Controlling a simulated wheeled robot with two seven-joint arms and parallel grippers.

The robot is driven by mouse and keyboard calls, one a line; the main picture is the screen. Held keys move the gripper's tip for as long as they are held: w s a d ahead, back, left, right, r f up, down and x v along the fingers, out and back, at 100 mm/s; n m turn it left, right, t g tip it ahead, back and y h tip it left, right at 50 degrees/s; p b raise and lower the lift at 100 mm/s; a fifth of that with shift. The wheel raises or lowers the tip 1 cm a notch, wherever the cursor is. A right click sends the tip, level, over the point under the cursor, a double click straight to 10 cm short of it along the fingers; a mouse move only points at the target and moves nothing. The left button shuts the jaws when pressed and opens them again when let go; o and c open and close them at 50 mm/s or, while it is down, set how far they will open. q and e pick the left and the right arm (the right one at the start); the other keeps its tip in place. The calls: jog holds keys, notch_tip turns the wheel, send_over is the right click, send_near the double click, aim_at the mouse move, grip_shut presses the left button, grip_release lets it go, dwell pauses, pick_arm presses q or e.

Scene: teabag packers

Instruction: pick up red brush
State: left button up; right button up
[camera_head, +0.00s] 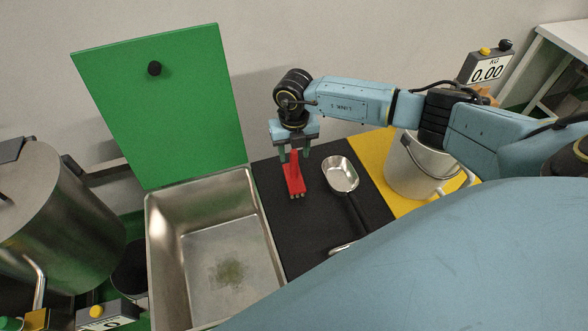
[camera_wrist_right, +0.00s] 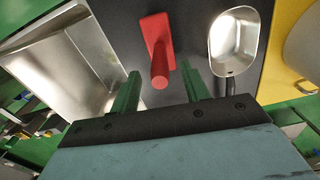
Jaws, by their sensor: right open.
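The red brush (camera_head: 294,178) stands on the black mat (camera_head: 292,230), its handle pointing up and its bristles at the lower end. It also shows in the right wrist view (camera_wrist_right: 157,45), with the round handle end toward the camera. My right gripper (camera_head: 294,153) is open above the brush, with the handle top close to its fingers. In the right wrist view the two green fingers (camera_wrist_right: 158,84) lie on either side of the handle, with a gap on both sides. My left gripper is not in view.
A metal scoop (camera_head: 340,174) lies on the mat right of the brush. A steel bin (camera_head: 180,235) with some green residue and a raised green lid (camera_head: 160,110) stands left. A metal bucket (camera_head: 410,175) stands on a yellow surface (camera_head: 372,157) at right. A scale display (camera_head: 486,70) is behind.

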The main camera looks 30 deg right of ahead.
jog(key=shift+f, duration=0.35)
grip_shut()
jog(key=shift+r, duration=0.1)
